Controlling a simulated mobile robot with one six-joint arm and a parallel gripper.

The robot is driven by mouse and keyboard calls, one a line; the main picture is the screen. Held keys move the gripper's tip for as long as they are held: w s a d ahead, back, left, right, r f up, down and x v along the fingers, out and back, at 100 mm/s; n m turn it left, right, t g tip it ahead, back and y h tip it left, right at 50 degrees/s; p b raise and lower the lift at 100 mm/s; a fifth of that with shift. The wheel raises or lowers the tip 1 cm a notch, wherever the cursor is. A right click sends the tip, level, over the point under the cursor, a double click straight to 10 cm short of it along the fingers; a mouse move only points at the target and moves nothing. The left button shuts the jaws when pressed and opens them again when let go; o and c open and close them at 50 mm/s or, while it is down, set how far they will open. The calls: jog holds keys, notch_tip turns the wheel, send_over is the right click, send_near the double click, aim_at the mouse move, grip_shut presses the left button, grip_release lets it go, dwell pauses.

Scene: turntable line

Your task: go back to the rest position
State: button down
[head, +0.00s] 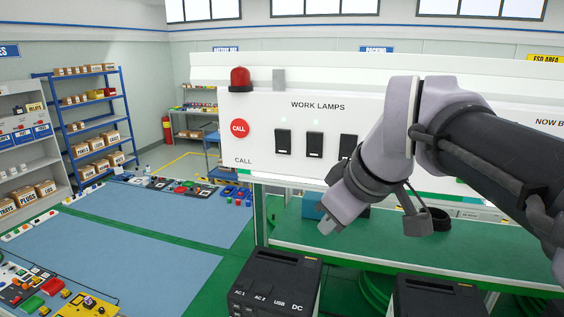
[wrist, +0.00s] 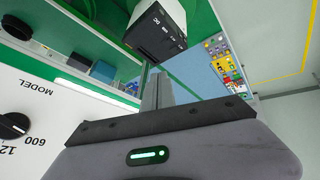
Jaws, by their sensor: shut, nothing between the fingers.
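My gripper (head: 327,227) hangs in the right half of the head view, in front of the lower edge of the white WORK LAMPS panel (head: 260,140) and apart from it as far as I can tell. It points down and to the left. In the wrist view my gripper (wrist: 157,90) shows its two grey fingers pressed together with nothing between them. My arm comes in from the right and hides part of the panel, including one of its dark switches.
A red lamp (head: 240,78) tops the panel, above a red CALL button (head: 239,128). Black power boxes (head: 275,281) stand below, in front of the green bench (head: 385,246). A dark knob (wrist: 14,125) shows at left in the wrist view. Blue mats (head: 110,255) lie left.

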jog(key=s+f+m+b, duration=0.4)
jog(key=f+b, duration=0.6)
jog(key=f, duration=0.6)
jog(key=s+f+m+b, duration=0.4)
jog(key=s+f+b, duration=0.4)
jog(key=f, duration=0.9)
jog(key=s+f+m+b, duration=0.5)
jog(key=f+b, duration=0.7)
jog(key=f, duration=0.5)
jog(key=shift+s+d+f+b, duration=0.2)
jog(key=shift+s+b, duration=0.1)
jog(key=shift+s, duration=0.65)
